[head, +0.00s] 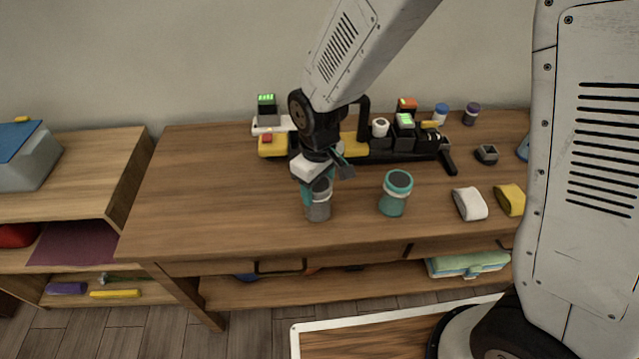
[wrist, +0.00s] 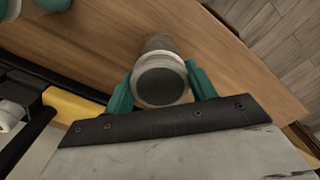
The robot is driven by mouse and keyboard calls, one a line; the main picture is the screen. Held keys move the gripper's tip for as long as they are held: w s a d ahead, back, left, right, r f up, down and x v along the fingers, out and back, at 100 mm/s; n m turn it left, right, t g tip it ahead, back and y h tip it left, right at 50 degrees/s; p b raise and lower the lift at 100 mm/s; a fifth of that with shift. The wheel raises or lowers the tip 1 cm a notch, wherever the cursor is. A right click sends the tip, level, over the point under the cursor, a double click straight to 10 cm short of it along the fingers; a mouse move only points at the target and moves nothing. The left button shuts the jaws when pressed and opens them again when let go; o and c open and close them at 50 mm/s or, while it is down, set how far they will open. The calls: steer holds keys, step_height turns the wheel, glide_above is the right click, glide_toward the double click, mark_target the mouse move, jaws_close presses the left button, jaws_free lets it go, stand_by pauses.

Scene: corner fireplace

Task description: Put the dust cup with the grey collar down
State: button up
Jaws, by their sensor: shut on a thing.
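The dust cup with the grey collar (head: 318,208) is a grey, see-through cup near the front middle of the wooden table (head: 200,200). My gripper (head: 319,186) is shut on it from above, with teal fingers on both sides. In the wrist view the cup's round grey top (wrist: 160,84) sits between the fingertips. The cup looks upright. Its base is at or just above the table top; I cannot tell whether it touches.
A teal cup with a pale band (head: 395,196) stands just right of the held cup. A white block (head: 469,204) and a yellow block (head: 511,200) lie farther right. A black rack with a yellow part (head: 354,146) stands behind. The table's left side is clear.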

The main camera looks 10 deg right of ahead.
steer(key=shift+f, duration=0.15)
steer(key=o, duration=1)
step_height(320, 180, up, 12)
steer(key=shift+d+r, duration=0.1)
steer(key=shift+r, duration=0.15)
steer(key=s+d+r+m, duration=0.2)
steer(key=s+d+r, duration=0.2)
steer(key=d+r, duration=0.15)
steer(key=s+d+r+m, duration=0.2)
steer(key=s+d+r, duration=0.2)
steer(key=d, duration=0.3)
steer(key=s+d+m, duration=0.1)
steer(key=s+d, duration=0.1)
steer(key=s, duration=0.2)
steer(key=s+d+r+m, duration=0.1)
steer(key=s+d+m, duration=0.1)
steer(key=s+d, duration=0.1)
steer(key=s+d+r+m+t, duration=0.1)
steer(key=s+d, duration=0.2)
steer(key=s, duration=0.1)
steer(key=shift+s+d+m, duration=0.15)
steer(key=shift+s+m, duration=0.15)
